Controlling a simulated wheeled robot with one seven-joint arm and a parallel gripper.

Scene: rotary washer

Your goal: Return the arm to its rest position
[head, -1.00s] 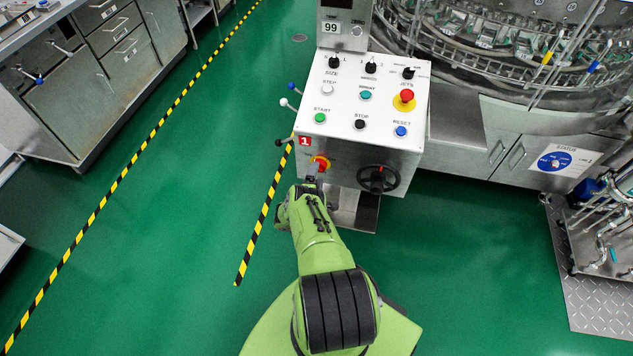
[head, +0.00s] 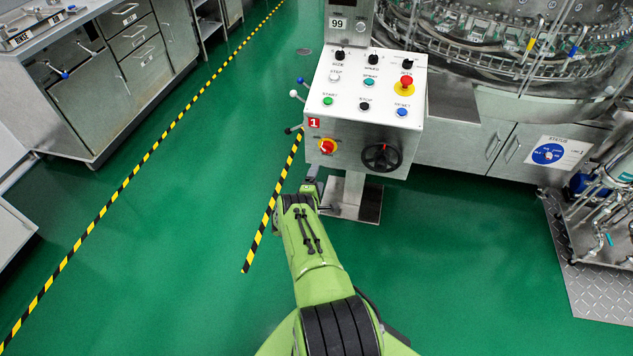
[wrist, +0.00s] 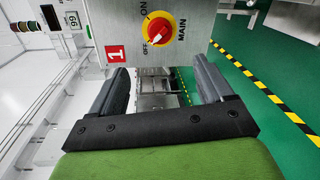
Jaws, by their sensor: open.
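My gripper (head: 312,174) is at the end of my green arm, just in front of and below the lower left of the control panel's front face. In the wrist view my gripper (wrist: 165,82) has its two dark fingers wide apart with nothing between them. The red and yellow main switch (head: 327,146) is on the panel front, apart from the fingers. In the wrist view the main switch (wrist: 159,30) shows beyond the fingertips, with ON, OFF and MAIN labels beside it. The arm stretches forward from my base.
The control box (head: 345,158) stands on a pedestal and has a black handwheel (head: 382,158) to the right of the switch. Lever knobs (head: 294,94) stick out on its left. The washer (head: 480,50) is behind. Green floor (head: 180,220) is clear to the left.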

